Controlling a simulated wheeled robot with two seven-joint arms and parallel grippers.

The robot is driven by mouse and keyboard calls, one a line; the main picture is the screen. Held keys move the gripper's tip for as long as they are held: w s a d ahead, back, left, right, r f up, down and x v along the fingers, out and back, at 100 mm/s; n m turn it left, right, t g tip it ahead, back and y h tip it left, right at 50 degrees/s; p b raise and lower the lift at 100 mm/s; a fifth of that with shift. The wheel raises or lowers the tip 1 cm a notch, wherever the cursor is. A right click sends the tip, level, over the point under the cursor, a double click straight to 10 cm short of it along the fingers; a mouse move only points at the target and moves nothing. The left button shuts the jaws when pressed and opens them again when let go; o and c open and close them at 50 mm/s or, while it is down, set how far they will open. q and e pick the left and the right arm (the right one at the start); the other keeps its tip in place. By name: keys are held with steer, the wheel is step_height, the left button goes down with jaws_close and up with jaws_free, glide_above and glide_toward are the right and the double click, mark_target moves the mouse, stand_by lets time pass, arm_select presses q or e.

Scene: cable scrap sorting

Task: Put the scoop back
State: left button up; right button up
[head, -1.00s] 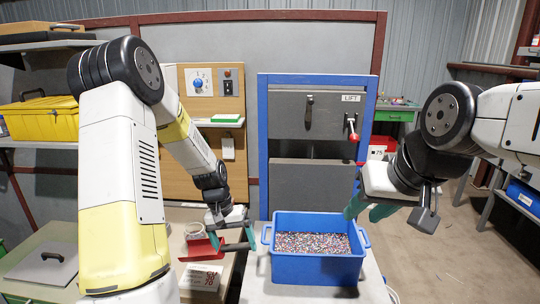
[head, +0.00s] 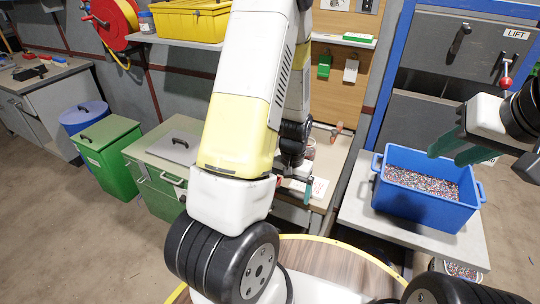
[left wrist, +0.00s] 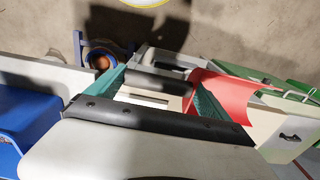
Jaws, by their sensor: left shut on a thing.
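The red scoop (left wrist: 232,92) shows in the left wrist view, with its dark handle (left wrist: 155,80) between the teal fingers. My left gripper (left wrist: 158,95) is shut on the scoop. In the head view my left gripper (head: 296,184) is low over the bench with the white card box; my arm hides most of it and the scoop. My right gripper (head: 458,148) is open and empty, above the blue bin (head: 424,212) of mixed coloured granules.
A wooden board behind the bench carries a green holder (head: 324,66) and a white one (head: 350,70). A white card box (head: 318,188) and an orange-handled tool (head: 337,130) are near my left gripper. A green bin (head: 106,150) and cabinet (head: 165,150) stand left.

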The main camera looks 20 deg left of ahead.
arm_select(q)
steer(key=w+a, duration=0.2)
steer(key=w, duration=0.2)
steer(key=w+a+f, duration=0.1)
steer(key=w+a, duration=0.2)
steer(key=w, duration=0.1)
steer(key=w+a, duration=0.3)
steer(key=w, duration=0.1)
steer(key=shift+f, duration=1.95)
steer(key=shift+f, duration=0.1)
steer(key=o, duration=1.6)
